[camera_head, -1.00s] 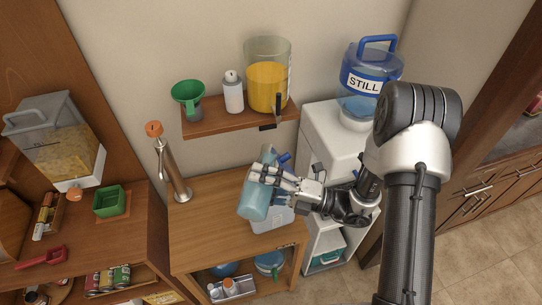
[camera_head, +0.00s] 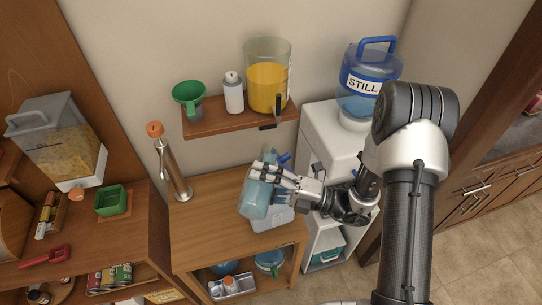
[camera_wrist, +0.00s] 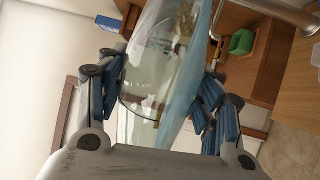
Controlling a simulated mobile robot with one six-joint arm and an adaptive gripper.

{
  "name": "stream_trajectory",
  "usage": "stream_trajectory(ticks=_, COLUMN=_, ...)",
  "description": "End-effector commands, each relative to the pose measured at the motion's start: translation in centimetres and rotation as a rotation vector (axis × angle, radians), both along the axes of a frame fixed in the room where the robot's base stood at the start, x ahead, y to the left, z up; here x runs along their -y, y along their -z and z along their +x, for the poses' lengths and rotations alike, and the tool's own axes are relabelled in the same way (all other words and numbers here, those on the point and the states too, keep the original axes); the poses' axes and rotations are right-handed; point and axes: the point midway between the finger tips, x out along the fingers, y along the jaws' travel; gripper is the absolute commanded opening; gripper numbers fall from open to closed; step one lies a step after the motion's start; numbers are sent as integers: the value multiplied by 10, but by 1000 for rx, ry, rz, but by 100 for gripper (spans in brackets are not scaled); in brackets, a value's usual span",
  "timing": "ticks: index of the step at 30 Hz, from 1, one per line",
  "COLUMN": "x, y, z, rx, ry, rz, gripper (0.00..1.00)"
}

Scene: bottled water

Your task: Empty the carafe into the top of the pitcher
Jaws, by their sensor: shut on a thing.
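My gripper (camera_head: 278,180) is shut on the carafe (camera_head: 256,200), a pale blue, see-through vessel held tilted over the wooden counter. In the wrist view the carafe (camera_wrist: 158,62) fills the space between the blue-padded fingers of my gripper (camera_wrist: 160,85). A pale vessel with a greyish label, which looks like the pitcher (camera_head: 280,221), stands on the counter below and behind the carafe. Its top is mostly hidden by the carafe and fingers. I cannot tell whether the two touch, how much water is in either, or whether any is flowing.
A wall shelf (camera_head: 215,128) above holds a green funnel (camera_head: 188,92), a white bottle (camera_head: 233,95) and a jug of yellow liquid (camera_head: 267,85). A steel tap with an orange top (camera_head: 172,170) stands left of the carafe. A STILL water dispenser (camera_head: 362,85) stands at right.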

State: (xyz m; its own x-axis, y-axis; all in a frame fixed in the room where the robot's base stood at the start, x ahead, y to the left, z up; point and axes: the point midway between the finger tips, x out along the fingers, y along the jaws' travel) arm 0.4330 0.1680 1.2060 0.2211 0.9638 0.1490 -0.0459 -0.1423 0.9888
Motion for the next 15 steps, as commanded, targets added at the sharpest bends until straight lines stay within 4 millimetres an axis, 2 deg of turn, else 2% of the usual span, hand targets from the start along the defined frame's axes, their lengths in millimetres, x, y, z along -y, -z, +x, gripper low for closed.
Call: stream_trajectory(ticks=15, x=0, y=-4, z=1, rx=-25, ry=0, rz=8, gripper=15)
